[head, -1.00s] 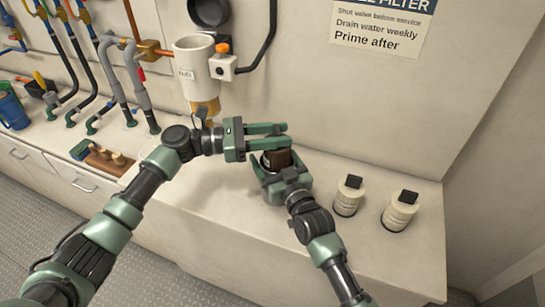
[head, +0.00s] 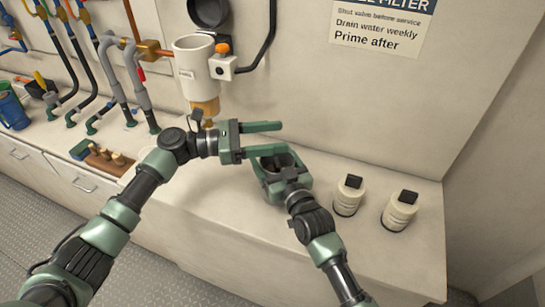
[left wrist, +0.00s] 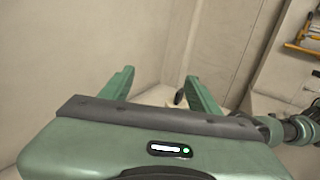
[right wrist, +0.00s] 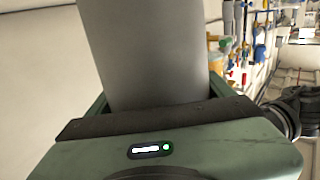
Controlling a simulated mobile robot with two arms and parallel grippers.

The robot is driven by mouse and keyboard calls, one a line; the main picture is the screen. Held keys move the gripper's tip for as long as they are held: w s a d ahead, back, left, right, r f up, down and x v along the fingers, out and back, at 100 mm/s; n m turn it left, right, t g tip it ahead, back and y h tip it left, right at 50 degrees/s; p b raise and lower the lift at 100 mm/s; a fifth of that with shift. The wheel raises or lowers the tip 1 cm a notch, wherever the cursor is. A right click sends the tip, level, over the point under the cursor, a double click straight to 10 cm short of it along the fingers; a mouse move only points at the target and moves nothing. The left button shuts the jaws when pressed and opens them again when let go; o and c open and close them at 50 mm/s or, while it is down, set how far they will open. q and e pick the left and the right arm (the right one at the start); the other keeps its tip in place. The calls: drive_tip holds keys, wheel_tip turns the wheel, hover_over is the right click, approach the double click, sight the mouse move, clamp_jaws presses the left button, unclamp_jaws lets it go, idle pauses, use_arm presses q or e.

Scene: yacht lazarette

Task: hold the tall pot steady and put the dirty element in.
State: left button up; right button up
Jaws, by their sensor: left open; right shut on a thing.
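The tall pot shows as a grey cylinder (right wrist: 145,55) between the fingers of my right gripper (right wrist: 158,95) in the right wrist view. In the head view my right gripper (head: 282,172) is shut around the pot, whose dark round mouth faces up. The dirty element cannot be made out now; the inside of the pot is too dark to tell what lies in it. My left gripper (head: 280,138) is open and empty, just behind and above the pot's mouth. Its spread fingers also show in the left wrist view (left wrist: 160,85), with nothing between them.
Two cream canisters with black tops, a nearer one (head: 400,210) and another (head: 348,195), stand on the bench at right. A white filter housing (head: 197,65) hangs on the wall behind my left gripper. A wooden block (head: 105,158) lies at left. The bench front is clear.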

use_arm(q)
drive_tip(key=s+a, duration=0.2)
drive_tip(key=a, duration=0.8)
drive_tip(key=shift+a, duration=0.4)
use_arm(e)
drive_tip(key=o, duration=1.5)
drive_tip(key=shift+c, duration=0.2)
drive_tip(key=shift+s, duration=0.1)
drive_tip(key=v, duration=1.2)
